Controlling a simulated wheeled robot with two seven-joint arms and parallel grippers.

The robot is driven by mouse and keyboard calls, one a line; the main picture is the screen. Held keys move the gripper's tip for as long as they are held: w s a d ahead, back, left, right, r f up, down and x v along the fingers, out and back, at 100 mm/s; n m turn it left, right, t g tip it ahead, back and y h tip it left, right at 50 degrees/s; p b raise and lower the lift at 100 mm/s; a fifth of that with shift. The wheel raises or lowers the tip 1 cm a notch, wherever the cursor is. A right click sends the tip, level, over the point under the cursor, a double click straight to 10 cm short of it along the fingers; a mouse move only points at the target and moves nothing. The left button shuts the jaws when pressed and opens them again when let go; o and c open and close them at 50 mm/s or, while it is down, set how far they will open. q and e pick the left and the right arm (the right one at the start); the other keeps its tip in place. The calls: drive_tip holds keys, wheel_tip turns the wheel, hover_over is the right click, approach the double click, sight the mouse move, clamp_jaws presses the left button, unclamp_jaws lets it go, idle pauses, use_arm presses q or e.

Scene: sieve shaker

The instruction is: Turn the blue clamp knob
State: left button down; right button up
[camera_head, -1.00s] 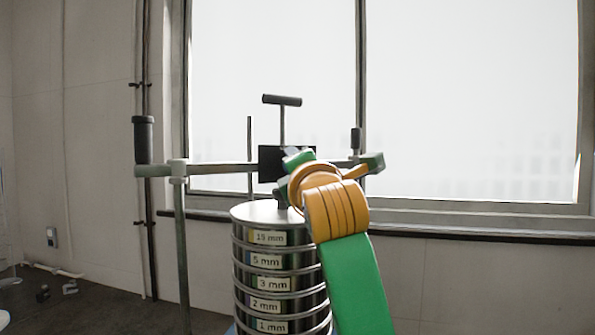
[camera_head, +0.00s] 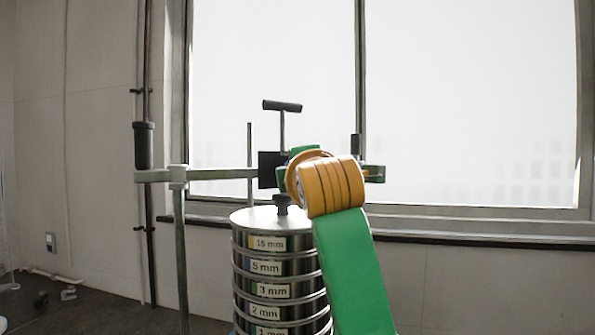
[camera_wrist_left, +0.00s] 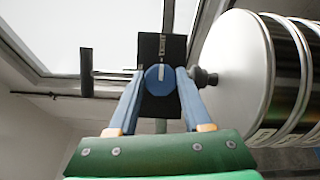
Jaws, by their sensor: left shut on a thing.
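The blue clamp knob (camera_wrist_left: 159,77) is round with a pale stripe, which lies nearly upright in the left wrist view. It sits on a black block (camera_wrist_left: 161,102), also seen on the clamp bar in the head view (camera_head: 268,170). My left gripper (camera_wrist_left: 160,76) is shut on the knob, with one blue finger on each side. In the head view my green and orange wrist covers the knob and the fingertips. My right gripper is in neither view.
The steel sieve stack (camera_head: 266,268) stands just below the clamp bar (camera_head: 222,174), with a dark lid knob (camera_head: 282,203) close under my wrist. A black T-handle (camera_head: 282,106) rises above the block. Upright rods (camera_head: 181,250) flank the stack. A window is behind.

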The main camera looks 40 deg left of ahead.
use_arm(q)
drive_tip(key=shift+c, duration=1.7)
unclamp_jaws()
drive_tip(key=shift+d, duration=0.1)
drive_tip(key=b+v, duration=0.2)
drive_tip(key=shift+s+d+f, duration=0.25)
drive_tip(key=shift+s+f, duration=0.05)
drive_tip(key=shift+f, duration=0.05)
drive_tip(key=v, duration=0.1)
drive_tip(key=b+v, duration=0.1)
drive_tip(key=v, duration=0.2)
drive_tip(key=shift+d+r, duration=0.15)
drive_tip(key=shift+r, duration=0.2)
